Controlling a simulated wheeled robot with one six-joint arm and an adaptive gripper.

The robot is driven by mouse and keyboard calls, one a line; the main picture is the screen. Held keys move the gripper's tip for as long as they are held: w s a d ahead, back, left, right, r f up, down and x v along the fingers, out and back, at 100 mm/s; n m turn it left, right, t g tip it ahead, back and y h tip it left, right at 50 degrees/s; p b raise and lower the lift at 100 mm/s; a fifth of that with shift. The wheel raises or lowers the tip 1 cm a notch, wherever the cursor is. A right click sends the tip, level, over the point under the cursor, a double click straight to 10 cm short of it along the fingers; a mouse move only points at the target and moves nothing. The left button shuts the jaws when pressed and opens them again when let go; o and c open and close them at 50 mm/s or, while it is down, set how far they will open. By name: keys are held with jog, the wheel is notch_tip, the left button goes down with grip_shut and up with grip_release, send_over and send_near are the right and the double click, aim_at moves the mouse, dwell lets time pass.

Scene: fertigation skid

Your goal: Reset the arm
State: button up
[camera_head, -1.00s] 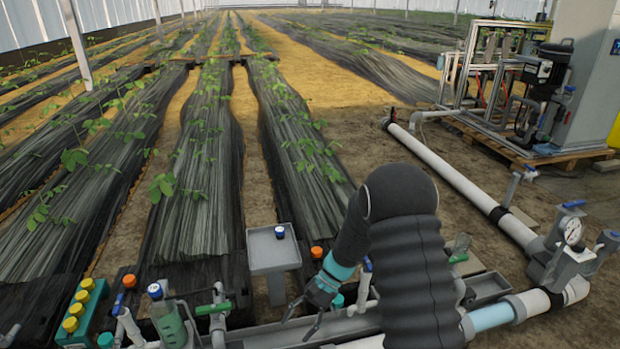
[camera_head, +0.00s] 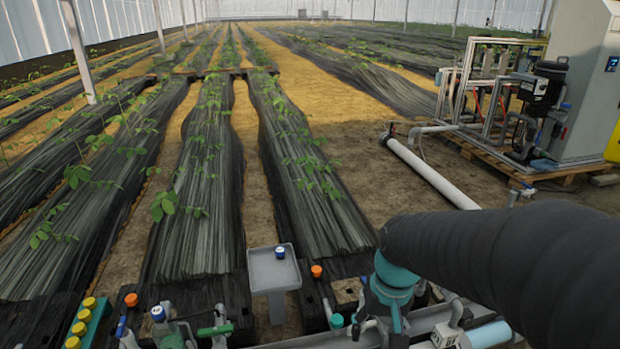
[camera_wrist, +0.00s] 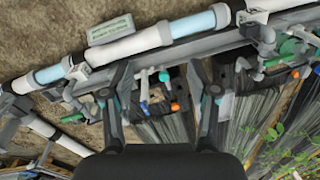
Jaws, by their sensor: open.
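My gripper (camera_wrist: 161,100) is open and empty in the wrist view, its two dark fingers spread apart above the pipework. In the head view my arm reaches in from the right and its teal wrist points down over the pipe channel; the fingers are mostly hidden at the bottom of the picture. A grey stand (camera_head: 273,270) with a small blue-capped container (camera_head: 280,252) on it is left of my wrist, apart from it.
White pipes (camera_head: 432,173) run along the right. A pump skid (camera_head: 520,110) on a pallet stands at the back right. Yellow-capped bottles (camera_head: 82,322) and green-handled valves (camera_head: 215,330) are at the front left. Covered plant rows (camera_head: 210,190) lie beyond.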

jog(key=s+d+r+t+p, duration=0.1)
jog(key=s+r+t, duration=0.1)
jog(key=s+r, duration=0.2)
jog(key=s+d+r+t+h+p, duration=0.1)
jog(key=s+d+r+t+p, duration=0.1)
jog(key=r, duration=0.8)
jog(key=shift+s+d+t, duration=0.3)
jog(key=shift+s+t, duration=0.4)
jog(key=shift+s, duration=0.3)
